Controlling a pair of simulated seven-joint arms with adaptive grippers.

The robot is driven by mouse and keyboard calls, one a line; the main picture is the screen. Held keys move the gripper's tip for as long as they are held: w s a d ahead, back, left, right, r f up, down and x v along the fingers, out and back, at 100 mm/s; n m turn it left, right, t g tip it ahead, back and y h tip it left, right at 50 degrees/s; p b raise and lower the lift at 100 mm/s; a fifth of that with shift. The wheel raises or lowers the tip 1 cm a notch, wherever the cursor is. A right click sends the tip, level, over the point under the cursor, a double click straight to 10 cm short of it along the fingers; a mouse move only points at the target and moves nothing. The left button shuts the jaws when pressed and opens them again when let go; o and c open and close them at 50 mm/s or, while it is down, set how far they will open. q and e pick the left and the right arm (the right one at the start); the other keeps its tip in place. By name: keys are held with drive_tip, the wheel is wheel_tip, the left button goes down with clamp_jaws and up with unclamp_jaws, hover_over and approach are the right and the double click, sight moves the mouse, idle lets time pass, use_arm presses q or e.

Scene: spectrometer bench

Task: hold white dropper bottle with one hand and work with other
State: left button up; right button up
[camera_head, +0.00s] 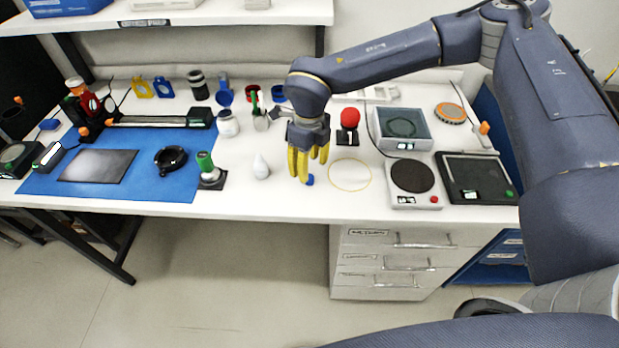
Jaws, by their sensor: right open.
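The white dropper bottle (261,167) stands upright on the white bench near the front edge, a small round-bodied bottle with a pointed tip. My right gripper (306,167), with yellow fingers, points down to the right of the bottle and is apart from it. It is open, and no object shows between its fingers. A small blue object (309,180) shows at the fingertips; the picture does not settle whether they touch it. My left gripper is not in view.
A green-topped item on a black base (209,171) stands left of the bottle. A yellow ring outline (350,174) marks the bench right of the gripper, then a round-plate device (411,177). A white jar (228,124) stands behind. A blue mat (60,188) covers the left side.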

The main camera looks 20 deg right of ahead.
sight(310, 176)
wheel_tip(310, 176, down, 5)
drive_tip(key=shift+d+r, duration=0.1)
idle(0.3)
clamp_jaws()
idle(0.4)
